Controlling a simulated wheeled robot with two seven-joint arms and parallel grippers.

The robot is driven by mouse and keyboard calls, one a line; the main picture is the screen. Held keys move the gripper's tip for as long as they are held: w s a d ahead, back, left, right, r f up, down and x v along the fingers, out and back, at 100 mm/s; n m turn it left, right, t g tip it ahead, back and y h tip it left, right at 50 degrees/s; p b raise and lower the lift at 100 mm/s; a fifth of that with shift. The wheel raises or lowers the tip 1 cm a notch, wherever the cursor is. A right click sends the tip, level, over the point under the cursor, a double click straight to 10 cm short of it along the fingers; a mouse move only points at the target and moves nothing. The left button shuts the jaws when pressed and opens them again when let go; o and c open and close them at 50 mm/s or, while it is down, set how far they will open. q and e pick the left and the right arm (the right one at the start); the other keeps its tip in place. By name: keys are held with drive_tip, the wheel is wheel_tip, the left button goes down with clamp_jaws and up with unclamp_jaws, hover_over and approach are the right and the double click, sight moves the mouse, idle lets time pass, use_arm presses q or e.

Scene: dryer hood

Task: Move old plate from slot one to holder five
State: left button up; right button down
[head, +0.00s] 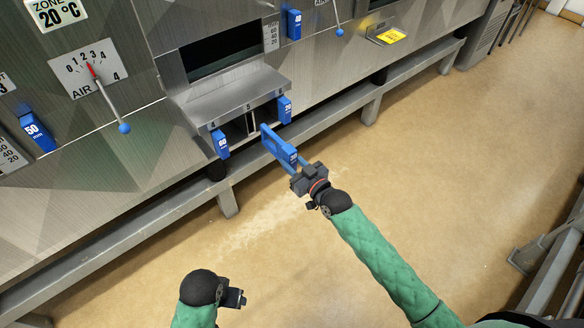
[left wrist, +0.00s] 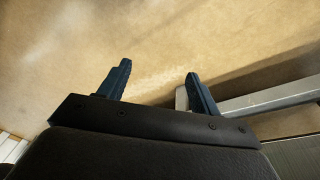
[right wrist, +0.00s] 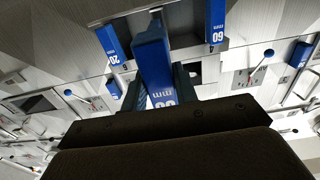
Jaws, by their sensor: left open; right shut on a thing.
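My right gripper (head: 300,174) is shut on a long blue plate (head: 274,143). The plate slants up and left from the fingers, its far end close to the front of the holder marked 5 (head: 247,106). In the right wrist view the held plate (right wrist: 152,55) stands between the fingers, its label partly hidden. Holder five is a metal box with a dark opening, with a blue 60 plate (head: 220,143) at its left and a blue 20 plate (head: 285,108) at its right. My left gripper (head: 235,298) is open and empty, low over the floor. Slot one cannot be made out.
A blue 50 plate (head: 37,131) and a blue 40 plate (head: 293,24) sit on the machine front. An air lever with a blue knob (head: 124,128) sticks out at left. A grey rail (head: 160,198) runs along the machine's foot. The tan floor (head: 440,150) is clear.

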drive_tip(key=shift+f, duration=0.3)
use_arm(q)
drive_tip(key=shift+s+r, duration=0.15)
drive_tip(key=shift+r, duration=0.35)
drive_tip(key=shift+w+f, duration=0.2)
